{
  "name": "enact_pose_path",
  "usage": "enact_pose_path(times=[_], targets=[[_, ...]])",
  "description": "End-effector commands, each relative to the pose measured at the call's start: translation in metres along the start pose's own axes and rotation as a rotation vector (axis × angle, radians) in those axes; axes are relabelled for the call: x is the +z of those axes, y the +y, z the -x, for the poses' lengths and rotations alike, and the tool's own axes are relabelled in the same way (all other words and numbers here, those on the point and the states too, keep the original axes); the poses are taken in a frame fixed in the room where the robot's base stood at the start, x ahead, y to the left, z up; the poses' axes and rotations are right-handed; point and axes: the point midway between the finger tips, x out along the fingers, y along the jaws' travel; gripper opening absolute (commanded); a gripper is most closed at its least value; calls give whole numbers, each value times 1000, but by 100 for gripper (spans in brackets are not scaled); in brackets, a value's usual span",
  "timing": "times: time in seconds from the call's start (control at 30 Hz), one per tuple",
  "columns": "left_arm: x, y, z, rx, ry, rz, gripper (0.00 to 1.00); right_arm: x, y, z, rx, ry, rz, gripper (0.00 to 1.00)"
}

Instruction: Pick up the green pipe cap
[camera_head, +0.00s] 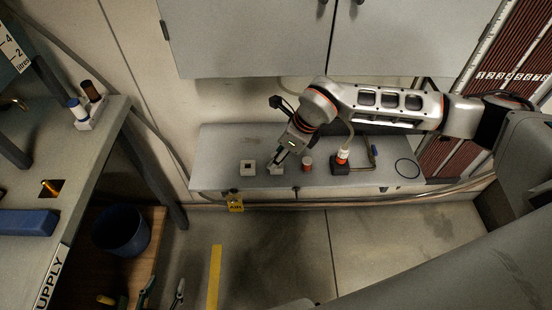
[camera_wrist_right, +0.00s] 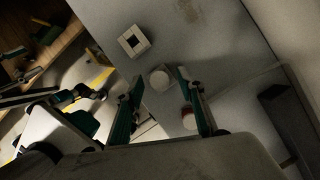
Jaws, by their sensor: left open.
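I cannot make out a green pipe cap in either view. My right gripper (camera_head: 280,157) is low over the grey bench (camera_head: 225,145), at a small white piece (camera_head: 277,170). In the right wrist view its fingers (camera_wrist_right: 160,74) are apart, with a round white top (camera_wrist_right: 160,79) between the tips and gaps on both sides. My left gripper (camera_head: 163,289) shows at the bottom of the head view, fingers apart and empty, above the floor and far from the bench.
A blue bucket (camera_head: 121,231) and a workbench (camera_head: 90,150) stand left. Open floor lies in front.

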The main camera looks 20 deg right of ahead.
Motion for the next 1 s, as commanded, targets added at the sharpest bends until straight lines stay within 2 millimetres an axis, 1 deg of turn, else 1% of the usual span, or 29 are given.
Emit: enact_pose_path(times=[0.07,0.23,0.27,0.3,0.37,0.77,0.87,1.0], targets=[[0,0,0,-1,0,-1,44,0,0,-5,0,1,-1,39],[0,-2,0,-3,0,-2,44,0,0,-4,-1,-1,0,39],[0,-2,1,-3,-1,-2,44,0,0,-4,-1,-1,0,33],[1,-1,1,-2,-2,-2,44,0,0,-4,-1,-1,0,24],[2,-1,1,-2,-3,-1,44,0,0,-4,-1,-1,0,12],[5,0,1,0,-9,0,44,1,0,-2,-1,-1,0,11],[4,0,2,0,-7,0,44,3,0,1,-1,-2,1,11],[1,-1,2,-1,-4,1,44,8,-1,13,-2,-4,1,11]])
